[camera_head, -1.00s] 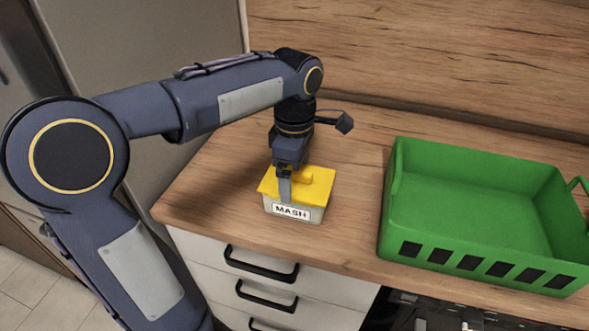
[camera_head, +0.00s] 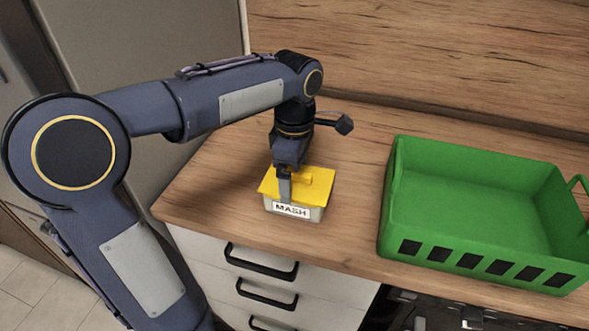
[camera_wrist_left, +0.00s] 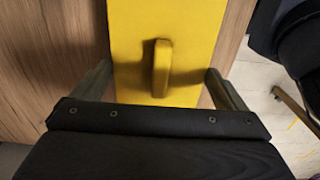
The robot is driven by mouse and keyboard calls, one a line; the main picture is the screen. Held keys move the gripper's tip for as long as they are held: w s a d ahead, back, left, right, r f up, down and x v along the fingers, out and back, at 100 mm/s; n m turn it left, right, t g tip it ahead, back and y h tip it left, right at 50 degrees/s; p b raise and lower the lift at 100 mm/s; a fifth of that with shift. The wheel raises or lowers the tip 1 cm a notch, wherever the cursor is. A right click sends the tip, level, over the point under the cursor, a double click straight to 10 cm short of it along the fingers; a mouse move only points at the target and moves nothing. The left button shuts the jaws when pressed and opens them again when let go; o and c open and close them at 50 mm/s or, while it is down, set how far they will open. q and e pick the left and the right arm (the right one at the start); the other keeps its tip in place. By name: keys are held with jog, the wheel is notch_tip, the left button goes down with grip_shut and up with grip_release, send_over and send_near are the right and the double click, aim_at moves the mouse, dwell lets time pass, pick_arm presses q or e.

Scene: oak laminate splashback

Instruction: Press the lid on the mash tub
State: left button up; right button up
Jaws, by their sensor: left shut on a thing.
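The mash tub (camera_head: 317,215) is a pale box with a white MASH label on its front, standing on the wooden counter near the front edge. The yellow lid (camera_head: 322,181) lies over the tub's top; I cannot tell whether it is seated all round. My left gripper (camera_head: 288,188) points down over the lid and is shut on it. In the left wrist view the fingers (camera_wrist_left: 160,78) stand at opposite edges of the lid (camera_wrist_left: 190,30), with its raised handle between them. The head view hides the far finger. My right gripper is not in view.
A green crate (camera_head: 483,258) with a slotted front stands to the right on the counter (camera_head: 350,150). The bare counter lies between it and the tub. White drawers (camera_head: 262,275) with black handles are below, and a wooden splashback (camera_head: 430,50) is behind.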

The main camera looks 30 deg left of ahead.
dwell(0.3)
pick_arm(q)
jog(key=o, duration=0.6)
jog(key=shift+r, duration=0.1)
jog(key=shift+r+p, duration=3.4)
jog(key=shift+r, duration=0.05)
grip_shut()
